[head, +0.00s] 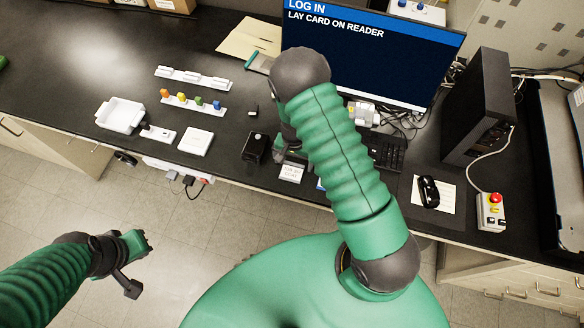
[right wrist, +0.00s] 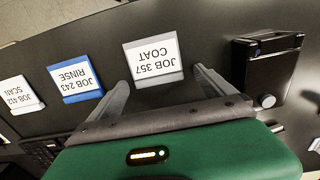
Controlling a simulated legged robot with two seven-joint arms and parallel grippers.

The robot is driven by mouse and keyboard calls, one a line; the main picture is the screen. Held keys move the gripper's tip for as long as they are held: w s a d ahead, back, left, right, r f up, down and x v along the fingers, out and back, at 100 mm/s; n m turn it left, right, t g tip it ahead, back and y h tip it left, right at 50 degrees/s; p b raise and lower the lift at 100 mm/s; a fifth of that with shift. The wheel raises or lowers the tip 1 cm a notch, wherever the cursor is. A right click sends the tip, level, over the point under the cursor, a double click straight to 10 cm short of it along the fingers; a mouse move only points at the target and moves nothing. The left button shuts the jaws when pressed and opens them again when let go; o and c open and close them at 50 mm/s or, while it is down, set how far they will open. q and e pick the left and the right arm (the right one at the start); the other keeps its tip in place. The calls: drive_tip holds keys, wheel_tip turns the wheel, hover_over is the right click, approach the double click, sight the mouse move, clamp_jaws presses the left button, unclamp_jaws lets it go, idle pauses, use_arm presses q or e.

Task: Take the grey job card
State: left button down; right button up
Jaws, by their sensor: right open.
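The grey job card (right wrist: 153,55), lettered JOB 357 COAT with a grey edge strip, lies flat on the black bench; it also shows in the head view (head: 291,172). My right gripper (right wrist: 160,77) is open, its two fingers pointing toward the card's grey edge, one on each side of it. Nothing is between the fingers except the view of the card, and I cannot tell the height left above the bench. In the head view my right arm mostly hides this gripper. My left gripper (head: 140,241) hangs over the floor, its jaws unclear.
A blue-edged card (right wrist: 76,80) lettered JOB 243 RINSE and a pale card (right wrist: 18,93) lettered JOB 412 SCAN lie to the left in the wrist view. A black box (right wrist: 266,68) with a knob stands close on the right. The monitor (head: 365,50) reads LAY CARD ON READER.

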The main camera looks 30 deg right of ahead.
sight(294, 164)
drive_tip(key=shift+s+d, duration=0.1)
drive_tip(key=c, duration=1.4)
drive_tip(key=shift+r, duration=0.1)
drive_tip(key=shift+r+b, duration=0.45)
drive_tip(key=shift+r, duration=0.15)
wheel_tip(294, 164, up, 2)
drive_tip(key=shift+r+b, duration=0.1)
drive_tip(key=shift+b, duration=0.4)
drive_tip(key=s+a+r+b, duration=0.1)
drive_tip(key=s+a+b, duration=0.2)
drive_tip(key=s+a, duration=0.6)
drive_tip(key=s, duration=0.4)
drive_tip(key=shift+a+r, duration=0.2)
drive_tip(key=shift+r, duration=0.05)
drive_tip(key=o, duration=0.8)
clamp_jaws()
